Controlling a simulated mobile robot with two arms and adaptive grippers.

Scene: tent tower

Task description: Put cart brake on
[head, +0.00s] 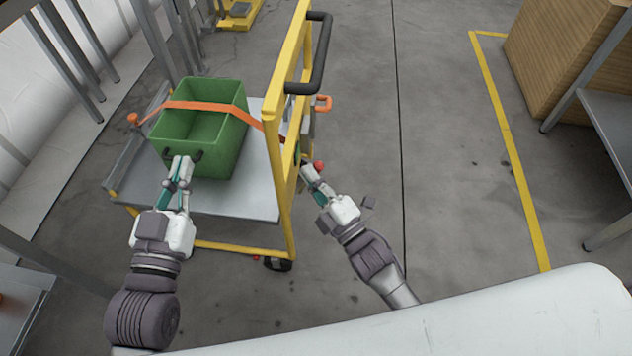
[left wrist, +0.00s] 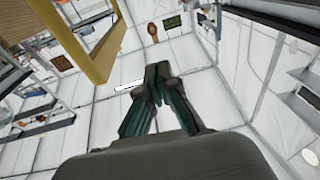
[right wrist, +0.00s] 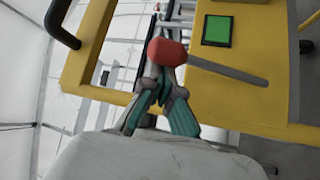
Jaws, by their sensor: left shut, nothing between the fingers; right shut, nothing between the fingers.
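The cart has a yellow frame (head: 288,75) with a black push handle (head: 322,50) and a grey deck (head: 255,190). A red knob (head: 319,165) sits at the cart's right side. In the right wrist view the red knob (right wrist: 166,52) is large, just beyond my fingertips, near a grey bar (right wrist: 228,71) on the yellow panel. My right gripper (head: 306,170) is shut and empty beside the knob; I cannot tell whether they touch. My left gripper (head: 182,160) is shut and empty, in front of the green bin as seen from the head.
A green bin (head: 225,150) stands on the deck under an orange strap (head: 205,106). An orange handle (head: 323,103) sticks out of the cart's side. A wooden crate (head: 565,50) and a grey shelf (head: 612,118) stand at right. Floor between is clear.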

